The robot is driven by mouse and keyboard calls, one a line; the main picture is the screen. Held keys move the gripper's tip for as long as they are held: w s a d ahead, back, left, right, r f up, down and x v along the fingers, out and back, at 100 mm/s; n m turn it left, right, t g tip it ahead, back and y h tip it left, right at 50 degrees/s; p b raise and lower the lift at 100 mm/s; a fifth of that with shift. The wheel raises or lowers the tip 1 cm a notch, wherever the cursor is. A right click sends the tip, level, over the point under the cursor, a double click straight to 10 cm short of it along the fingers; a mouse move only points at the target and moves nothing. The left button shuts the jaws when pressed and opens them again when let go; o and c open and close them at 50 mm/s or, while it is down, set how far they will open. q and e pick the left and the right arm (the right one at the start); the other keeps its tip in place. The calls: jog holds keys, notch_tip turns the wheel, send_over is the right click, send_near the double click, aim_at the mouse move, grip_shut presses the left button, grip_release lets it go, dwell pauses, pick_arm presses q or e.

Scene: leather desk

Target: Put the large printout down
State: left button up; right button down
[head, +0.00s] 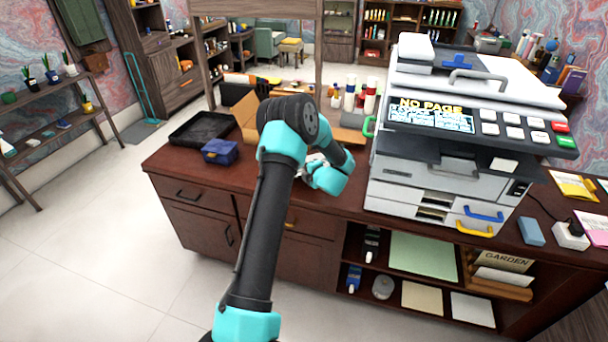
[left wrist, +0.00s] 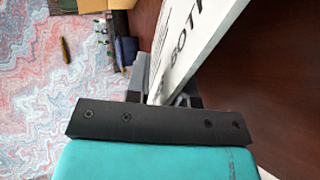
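The large printout (left wrist: 197,38) is a white sheet with bold dark lettering in the left wrist view. It stands edge-on between the fingers of my left gripper (left wrist: 165,95) and runs up out of the picture. The fingers appear shut on its lower end. In the head view, my left gripper (head: 312,165) is over the dark wooden counter (head: 340,210), left of the printer, mostly hidden by my own arm. Most of the printout is hidden in that view. My right gripper is not in view.
A large printer (head: 470,110) reading "NO PAGE" stands on the right of the counter. A black tray (head: 205,128) and a blue box (head: 220,151) are at the left end. Bottles (head: 350,92) stand behind my arm. Shelves below hold paper (head: 425,255).

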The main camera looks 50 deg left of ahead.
pick_arm(q)
jog(key=v, duration=0.8)
dwell(0.4)
